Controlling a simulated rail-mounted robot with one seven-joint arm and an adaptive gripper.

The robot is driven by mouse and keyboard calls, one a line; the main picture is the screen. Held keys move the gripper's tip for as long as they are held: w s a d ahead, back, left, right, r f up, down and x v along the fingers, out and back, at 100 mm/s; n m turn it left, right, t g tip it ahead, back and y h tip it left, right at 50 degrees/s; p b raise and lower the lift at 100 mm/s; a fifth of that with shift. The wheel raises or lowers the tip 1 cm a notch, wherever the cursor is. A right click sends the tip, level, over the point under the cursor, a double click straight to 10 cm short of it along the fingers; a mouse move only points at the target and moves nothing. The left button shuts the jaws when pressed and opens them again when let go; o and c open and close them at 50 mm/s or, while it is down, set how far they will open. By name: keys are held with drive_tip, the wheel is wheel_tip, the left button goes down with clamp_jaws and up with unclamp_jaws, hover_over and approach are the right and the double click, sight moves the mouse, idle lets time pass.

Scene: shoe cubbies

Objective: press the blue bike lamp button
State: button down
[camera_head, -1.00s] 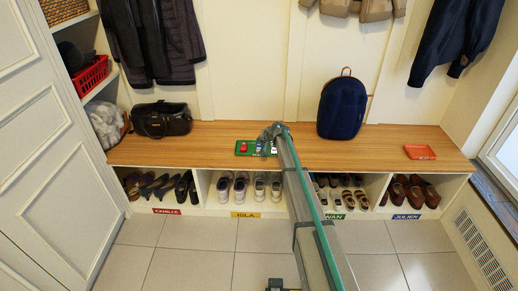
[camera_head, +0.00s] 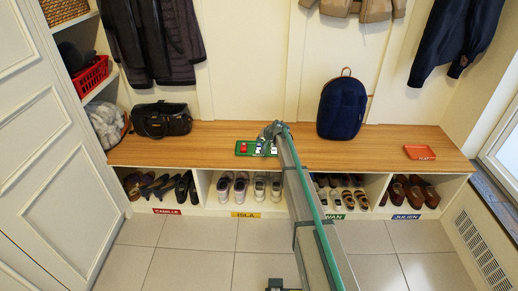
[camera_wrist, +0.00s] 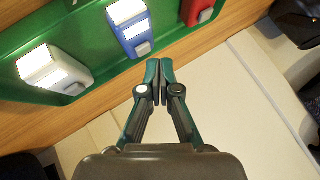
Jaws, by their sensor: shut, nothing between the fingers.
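A green tray (camera_head: 240,153) lies on the wooden bench and holds three lamps. In the wrist view the tray (camera_wrist: 100,68) fills the upper left. The blue bike lamp (camera_wrist: 131,27) has a white lens and a grey button (camera_wrist: 143,49) at its lower end. A white lamp (camera_wrist: 52,68) is on its left and a red lamp (camera_wrist: 198,10) on its right. My gripper (camera_wrist: 159,66) is shut and empty. Its tips appear just below and right of the blue lamp's button in the picture, apart from it. In the head view my arm partly hides the tray's right side.
The wooden bench (camera_head: 210,137) is clear around the tray. A black bag (camera_head: 160,120) stands to the left, a navy backpack (camera_head: 342,108) to the right, and an orange tray (camera_head: 419,152) at the far right. Shoes fill the cubbies below.

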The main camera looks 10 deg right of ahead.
sight(260, 145)
drive_tip(key=shift+r+p, duration=1.3)
drive_tip(key=shift+r, duration=1.7)
drive_tip(key=s+f+n+g+h, duration=0.1)
drive_tip(key=s+f+g, duration=0.25)
drive_tip(key=s, duration=1.55)
drive_tip(key=s+f+n+g+h, duration=0.15)
drive_tip(key=s+f, duration=0.25)
drive_tip(key=s, duration=1.5)
drive_tip(key=s+f+n+g+h, duration=0.1)
drive_tip(key=s+f+n+g, duration=0.15)
drive_tip(key=s, duration=1.65)
drive_tip(key=s+f+g, duration=0.3)
drive_tip(key=s+f, duration=0.3)
drive_tip(key=s, duration=0.4)
drive_tip(key=s+f+m+g, duration=0.1)
drive_tip(key=s+f+g, duration=0.1)
drive_tip(key=s+f, duration=0.6)
drive_tip(key=s+f+g, duration=0.3)
drive_tip(key=s+f, duration=0.2)
drive_tip(key=s, duration=0.6)
wheel_tip(260, 145, up, 14)
drive_tip(key=p, duration=1.4)
drive_tip(key=shift+s+a, duration=0.2)
